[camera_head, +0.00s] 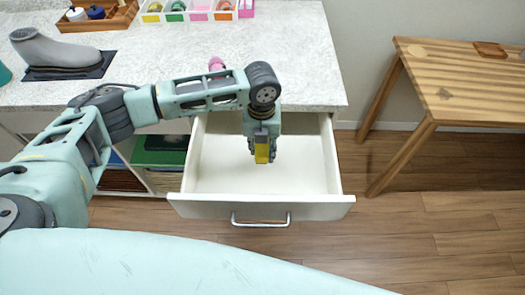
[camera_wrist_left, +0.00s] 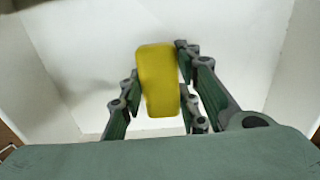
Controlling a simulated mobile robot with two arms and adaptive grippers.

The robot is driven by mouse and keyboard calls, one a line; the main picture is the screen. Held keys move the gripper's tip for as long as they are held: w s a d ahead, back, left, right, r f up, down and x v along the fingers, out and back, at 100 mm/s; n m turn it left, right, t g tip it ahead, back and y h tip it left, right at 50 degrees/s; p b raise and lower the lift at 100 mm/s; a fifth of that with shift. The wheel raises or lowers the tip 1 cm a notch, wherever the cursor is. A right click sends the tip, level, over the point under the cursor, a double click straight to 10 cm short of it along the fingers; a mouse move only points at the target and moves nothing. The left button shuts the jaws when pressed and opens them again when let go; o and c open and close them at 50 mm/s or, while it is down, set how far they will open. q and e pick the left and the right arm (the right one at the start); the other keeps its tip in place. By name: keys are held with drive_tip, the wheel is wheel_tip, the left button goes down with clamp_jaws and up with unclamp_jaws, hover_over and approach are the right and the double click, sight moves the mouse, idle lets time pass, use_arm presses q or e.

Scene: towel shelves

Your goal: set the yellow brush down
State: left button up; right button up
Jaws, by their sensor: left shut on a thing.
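The yellow brush (camera_head: 262,153) is held in my left gripper (camera_head: 262,158), over the open white drawer (camera_head: 213,175). In the left wrist view the brush (camera_wrist_left: 158,80) shows as a yellow block between the two fingers of the left gripper (camera_wrist_left: 158,100), which are shut on it. The drawer floor (camera_wrist_left: 100,60) lies beyond it in that view. I cannot tell whether the brush touches the drawer floor. The drawer looks empty otherwise. My right gripper is not in view.
The speckled counter (camera_head: 160,65) stands behind the drawer. It holds a grey boot-like object (camera_head: 55,50), a wooden tray (camera_head: 97,18) and a white divided box (camera_head: 188,15). A pink object (camera_head: 216,64) lies near my left arm. A wooden table (camera_head: 465,85) is at right.

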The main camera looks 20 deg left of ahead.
sight(262, 156)
use_arm(q)
drive_tip(key=shift+f, duration=2.25)
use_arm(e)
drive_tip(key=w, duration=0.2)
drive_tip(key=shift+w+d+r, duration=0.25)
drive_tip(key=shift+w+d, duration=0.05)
use_arm(q)
drive_tip(key=shift+f, duration=0.15)
drive_tip(key=o, duration=1.1)
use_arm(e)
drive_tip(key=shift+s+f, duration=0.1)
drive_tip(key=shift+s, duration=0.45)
